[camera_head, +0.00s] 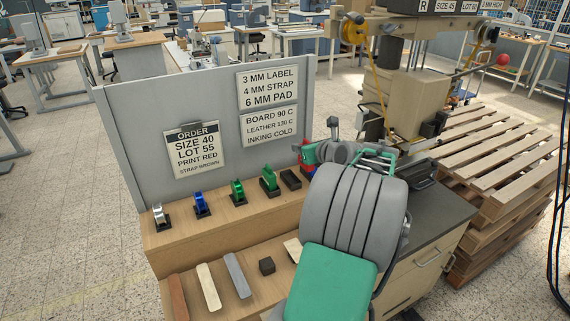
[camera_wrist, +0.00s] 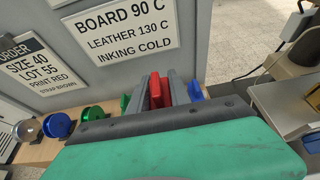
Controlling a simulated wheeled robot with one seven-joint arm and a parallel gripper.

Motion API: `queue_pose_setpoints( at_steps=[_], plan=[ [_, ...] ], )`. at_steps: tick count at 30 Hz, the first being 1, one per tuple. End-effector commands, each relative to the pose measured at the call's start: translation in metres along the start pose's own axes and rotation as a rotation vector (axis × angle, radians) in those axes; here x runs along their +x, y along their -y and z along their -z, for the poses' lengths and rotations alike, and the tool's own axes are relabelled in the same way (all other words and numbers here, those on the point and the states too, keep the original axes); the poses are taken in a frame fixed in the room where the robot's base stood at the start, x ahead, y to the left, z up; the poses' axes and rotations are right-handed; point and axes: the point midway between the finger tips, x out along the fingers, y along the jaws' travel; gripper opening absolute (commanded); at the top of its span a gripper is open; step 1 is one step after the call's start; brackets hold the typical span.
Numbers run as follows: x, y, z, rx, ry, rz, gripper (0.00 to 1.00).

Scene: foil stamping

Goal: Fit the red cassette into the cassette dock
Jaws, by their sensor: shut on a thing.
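My gripper (camera_wrist: 159,84) shows in the wrist view with its grey fingers shut on the red cassette (camera_wrist: 166,91). Only part of the cassette shows between the fingers; its lower part is hidden by my wrist. In the head view my own arm covers most of the gripper, and a small patch of red (camera_head: 304,151) shows at the arm's left edge, in front of the grey panel. I cannot make out the cassette dock in either view; my arm hides part of the bench near the press (camera_head: 405,100).
A wooden stepped rack (camera_head: 215,233) holds silver, blue and green reels and an empty black holder (camera_head: 291,179). Several bars and blocks lie on its lower step. The grey panel (camera_head: 150,120) with signs stands behind. Stacked pallets (camera_head: 500,165) are at the right.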

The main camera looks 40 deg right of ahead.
Motion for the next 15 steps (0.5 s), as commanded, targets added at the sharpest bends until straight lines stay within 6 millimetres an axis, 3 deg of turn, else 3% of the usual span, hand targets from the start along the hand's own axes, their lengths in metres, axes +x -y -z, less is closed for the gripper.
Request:
queue_pose_setpoints(
  at_steps=[2,7,15],
  plan=[
    [0.025,-0.006,-0.003,0.000,-0.001,-0.005,0.00],
    [0.069,-0.012,0.021,0.001,-0.003,-0.005,0.00],
    [0.100,-0.017,0.041,0.000,-0.003,-0.004,0.00]
  ],
)
